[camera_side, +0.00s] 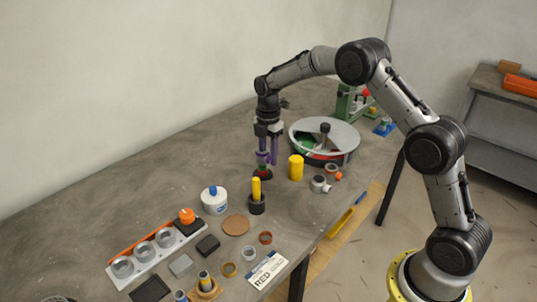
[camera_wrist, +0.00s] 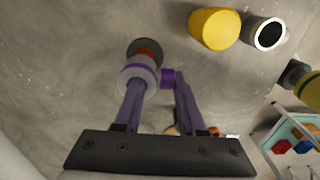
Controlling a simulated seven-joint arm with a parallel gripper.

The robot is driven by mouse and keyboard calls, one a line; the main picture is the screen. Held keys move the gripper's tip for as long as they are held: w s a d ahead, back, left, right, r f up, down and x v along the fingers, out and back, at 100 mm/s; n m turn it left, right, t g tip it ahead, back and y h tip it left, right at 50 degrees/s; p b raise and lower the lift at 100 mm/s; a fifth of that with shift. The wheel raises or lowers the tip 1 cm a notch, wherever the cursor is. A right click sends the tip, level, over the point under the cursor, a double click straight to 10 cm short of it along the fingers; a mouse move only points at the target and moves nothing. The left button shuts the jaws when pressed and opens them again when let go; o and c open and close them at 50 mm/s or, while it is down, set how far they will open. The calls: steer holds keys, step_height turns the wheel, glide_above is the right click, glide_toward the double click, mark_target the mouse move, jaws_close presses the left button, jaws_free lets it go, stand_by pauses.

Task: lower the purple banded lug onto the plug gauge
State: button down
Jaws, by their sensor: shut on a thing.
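My gripper (camera_side: 268,154) points down over the table with its purple fingers low. In the wrist view, my gripper (camera_wrist: 160,88) is shut on the purple banded lug (camera_wrist: 138,74), a pale grey round piece with a purple band and a purple stub at its side. Right beyond the lug is a dark round base with a red part, which looks like the plug gauge (camera_wrist: 147,46). In the side view the gauge (camera_side: 263,174) stands directly beneath the fingers. The lug partly hides the gauge, and I cannot tell whether they touch.
A yellow cylinder (camera_side: 296,168) and a grey pipe fitting (camera_side: 319,184) stand to the right. A yellow pin in a black base (camera_side: 257,203) stands in front. A round divided tray (camera_side: 345,153) is behind right. Bare table lies to the left.

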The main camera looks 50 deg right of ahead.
steer(key=shift+f, duration=0.15)
steer(key=shift+c, duration=2.1)
jaws_free()
steer(key=shift+c, duration=1.1)
steer(key=shift+f, duration=0.1)
steer(key=shift+r, duration=4.7)
